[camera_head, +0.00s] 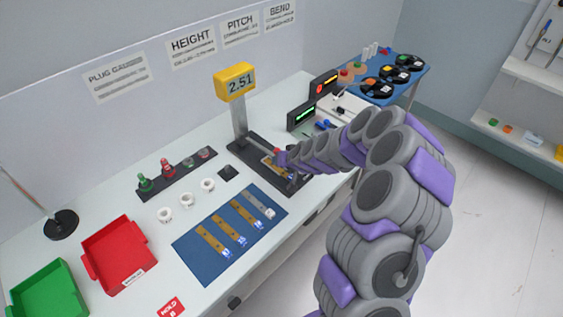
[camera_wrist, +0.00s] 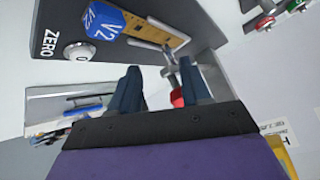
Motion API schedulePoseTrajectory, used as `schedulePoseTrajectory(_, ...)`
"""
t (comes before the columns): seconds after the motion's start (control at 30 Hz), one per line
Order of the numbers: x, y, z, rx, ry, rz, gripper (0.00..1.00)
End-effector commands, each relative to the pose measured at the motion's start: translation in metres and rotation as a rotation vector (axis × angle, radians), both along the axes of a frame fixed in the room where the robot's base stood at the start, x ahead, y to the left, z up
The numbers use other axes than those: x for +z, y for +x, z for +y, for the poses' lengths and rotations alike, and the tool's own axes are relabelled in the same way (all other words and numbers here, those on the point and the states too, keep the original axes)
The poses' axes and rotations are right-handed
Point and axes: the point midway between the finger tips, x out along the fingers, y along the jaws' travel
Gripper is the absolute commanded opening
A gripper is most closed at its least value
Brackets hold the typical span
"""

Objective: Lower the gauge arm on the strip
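The gauge has a yellow display (camera_head: 235,82) reading 2.51 on a grey post (camera_head: 240,122), above a dark base plate (camera_head: 242,149). Its grey gauge arm (camera_head: 262,145) reaches from the post toward my gripper (camera_head: 284,160). In the wrist view, a tan strip (camera_wrist: 150,29) with a blue V2 block (camera_wrist: 103,20) lies on the dark plate. My gripper (camera_wrist: 160,85) has its two dark fingers apart. A red knob (camera_wrist: 177,97) and grey metal parts show between them, closer to the right finger. I cannot tell whether the gauge arm touches the strip.
A white ZERO button (camera_wrist: 79,51) sits on the plate. A blue mat (camera_head: 196,263) holds several strips. Red (camera_head: 119,256) and green (camera_head: 48,294) trays stand at left. A rack (camera_head: 177,175) with small gauges and white rings lie left of the base.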

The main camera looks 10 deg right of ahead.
Motion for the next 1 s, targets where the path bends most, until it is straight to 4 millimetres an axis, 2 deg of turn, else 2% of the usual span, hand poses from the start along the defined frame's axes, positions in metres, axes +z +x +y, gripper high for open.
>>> schedulePoseTrajectory(1.0,0.0047,-0.0016,0.0044,0.001,-0.005,-0.007,0.41)
